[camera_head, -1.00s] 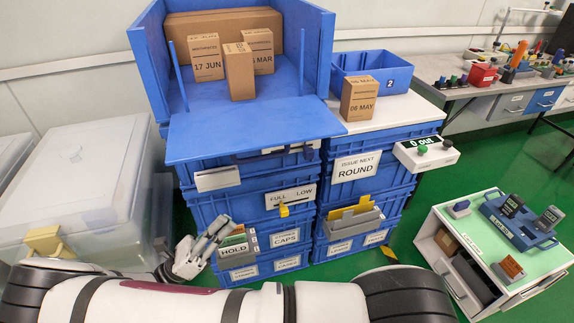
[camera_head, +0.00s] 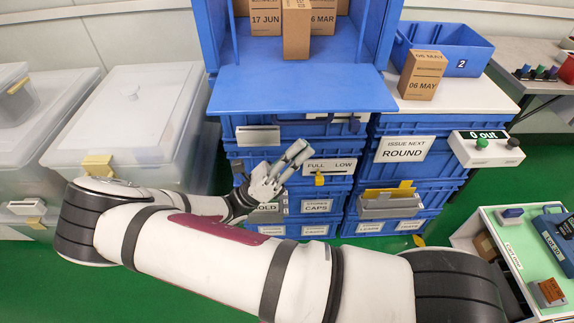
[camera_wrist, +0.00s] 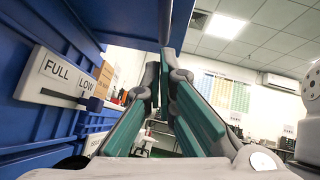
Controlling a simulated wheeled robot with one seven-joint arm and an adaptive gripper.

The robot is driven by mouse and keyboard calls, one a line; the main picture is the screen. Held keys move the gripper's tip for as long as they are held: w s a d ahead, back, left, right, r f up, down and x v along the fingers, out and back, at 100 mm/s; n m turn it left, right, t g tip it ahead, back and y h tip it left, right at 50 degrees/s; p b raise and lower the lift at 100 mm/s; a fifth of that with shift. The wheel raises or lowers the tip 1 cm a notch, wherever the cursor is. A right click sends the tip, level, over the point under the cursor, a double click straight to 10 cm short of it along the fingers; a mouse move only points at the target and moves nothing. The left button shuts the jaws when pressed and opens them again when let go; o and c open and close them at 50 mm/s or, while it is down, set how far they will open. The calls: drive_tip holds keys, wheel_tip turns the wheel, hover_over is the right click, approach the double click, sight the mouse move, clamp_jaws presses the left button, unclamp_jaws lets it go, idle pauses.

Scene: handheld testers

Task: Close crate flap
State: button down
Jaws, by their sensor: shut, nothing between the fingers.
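The blue crate (camera_head: 213,40) stands open at the front on top of stacked blue crates. Its flap (camera_head: 300,88) hangs down flat and sticks out toward me like a shelf. Several brown boxes (camera_head: 297,28) stand inside the crate. My gripper (camera_head: 297,152) is shut and empty, below the flap and in front of the stacked crates, near the FULL/LOW label. In the wrist view my gripper (camera_wrist: 160,60) points upward, with the flap's underside (camera_wrist: 120,18) at the upper left, apart from the fingers.
A blue bin (camera_head: 452,50) and a brown box (camera_head: 422,75) sit on the white top to the right. A counter device (camera_head: 485,148) sticks out at right. Lidded clear bins (camera_head: 130,110) stand at left. The FULL/LOW plate (camera_wrist: 60,78) is close beside my gripper.

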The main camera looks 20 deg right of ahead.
drive_tip(key=shift+w+d+r, duration=0.1)
drive_tip(key=shift+w+r, duration=0.05)
drive_tip(key=shift+r, duration=0.5)
drive_tip(key=shift+w+r, duration=0.15)
drive_tip(key=shift+r, duration=0.45)
